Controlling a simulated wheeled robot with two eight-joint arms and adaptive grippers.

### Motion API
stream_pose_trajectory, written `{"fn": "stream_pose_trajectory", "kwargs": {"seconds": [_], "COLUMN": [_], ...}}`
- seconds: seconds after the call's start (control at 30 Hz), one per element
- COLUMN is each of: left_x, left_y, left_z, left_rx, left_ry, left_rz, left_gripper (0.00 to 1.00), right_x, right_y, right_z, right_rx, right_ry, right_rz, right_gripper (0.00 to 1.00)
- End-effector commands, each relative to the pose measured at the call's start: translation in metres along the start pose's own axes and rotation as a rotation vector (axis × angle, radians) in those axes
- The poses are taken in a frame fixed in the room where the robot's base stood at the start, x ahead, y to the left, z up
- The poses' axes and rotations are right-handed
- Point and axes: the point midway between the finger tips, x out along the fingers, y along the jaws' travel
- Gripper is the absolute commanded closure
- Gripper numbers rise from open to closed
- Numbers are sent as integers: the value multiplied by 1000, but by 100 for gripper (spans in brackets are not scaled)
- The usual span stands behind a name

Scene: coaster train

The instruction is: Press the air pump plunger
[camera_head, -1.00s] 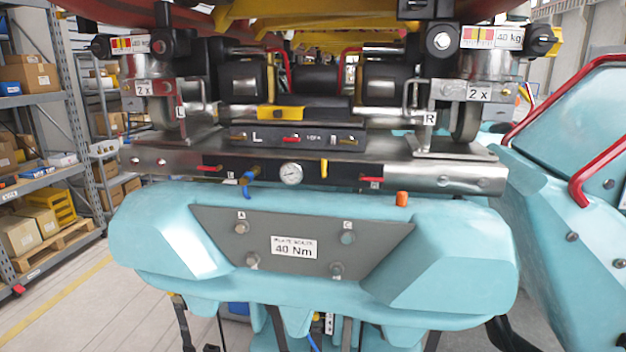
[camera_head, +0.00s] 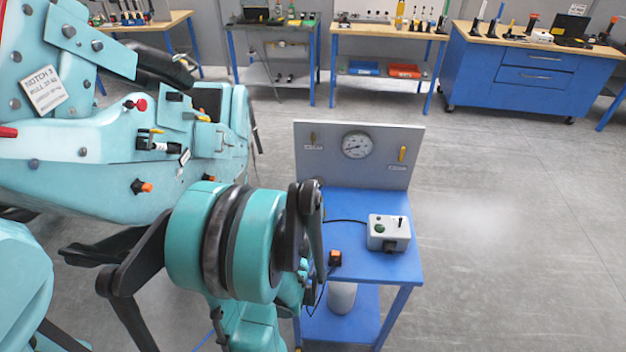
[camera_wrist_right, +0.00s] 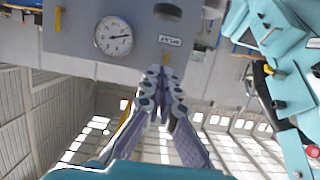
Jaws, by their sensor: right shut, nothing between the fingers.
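A blue cart (camera_head: 407,272) carries a grey upright panel (camera_head: 375,178) with a round gauge (camera_head: 357,145). A black and orange piece (camera_head: 335,258) stands on the cart's left side, beside my teal and black arm. I cannot tell which part is the pump plunger. A pale cylinder (camera_head: 341,297) sits on the lower shelf. In the right wrist view my right gripper (camera_wrist_right: 165,76) is shut and empty, in front of the panel (camera_wrist_right: 85,50) with its gauge (camera_wrist_right: 113,36). In the head view its fingers cannot be made out. My left gripper is not in view.
A grey control box (camera_head: 388,232) with a green button and black lever sits on the cart. A teal machine (camera_head: 120,160) fills the left. Workbenches (camera_head: 385,32) line the back wall. Floor right of the cart is clear.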

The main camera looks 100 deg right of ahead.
Motion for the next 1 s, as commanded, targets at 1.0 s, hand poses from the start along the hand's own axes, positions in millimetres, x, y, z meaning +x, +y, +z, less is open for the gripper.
{"fn": "stream_pose_trajectory", "kwargs": {"seconds": [1.0], "left_x": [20], "left_y": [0], "left_z": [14], "left_rx": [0], "left_ry": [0], "left_rz": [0], "left_gripper": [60], "right_x": [110], "right_y": [0], "right_z": [38], "right_rx": [0], "right_ry": [0], "right_rz": [1], "right_gripper": [100]}}
